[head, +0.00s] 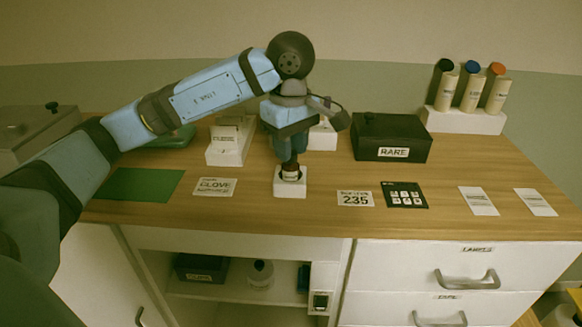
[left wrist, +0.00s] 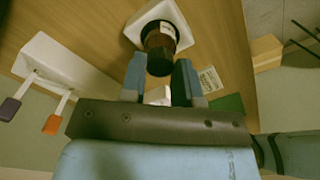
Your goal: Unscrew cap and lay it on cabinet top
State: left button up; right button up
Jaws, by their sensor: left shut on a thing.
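A small dark bottle (head: 291,172) stands upright in a white block holder (head: 290,188) near the middle of the cabinet top (head: 310,220). My left gripper (head: 290,163) reaches straight down over it and is shut on its dark cap (left wrist: 160,63). In the left wrist view the cap sits between the two fingertips of the left gripper (left wrist: 159,75), with the bottle (left wrist: 160,36) and white holder (left wrist: 175,12) beyond it. I cannot tell whether the cap is loose from the bottle. My right gripper is not in view.
A black RARE box (head: 393,137) and a white rack (head: 462,120) with three capped bottles stand at the right back. A green mat (head: 140,184) lies at left. Labels and a dark keypad-like card (head: 404,195) lie along the front. Bare wood shows between them.

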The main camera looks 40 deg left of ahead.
pick_arm(q)
jog(key=n+p, duration=0.1)
jog(key=n, duration=0.8)
jog(key=shift+r+n+p, duration=0.1)
jog(key=shift+n+p, duration=0.2)
jog(key=shift+p, duration=0.05)
jog(key=n+p, duration=0.1)
jog(key=n, duration=0.3)
jog(key=shift+n, duration=0.3)
jog(key=n, duration=0.4)
jog(key=shift+p, duration=0.35)
jog(key=o, duration=0.8)
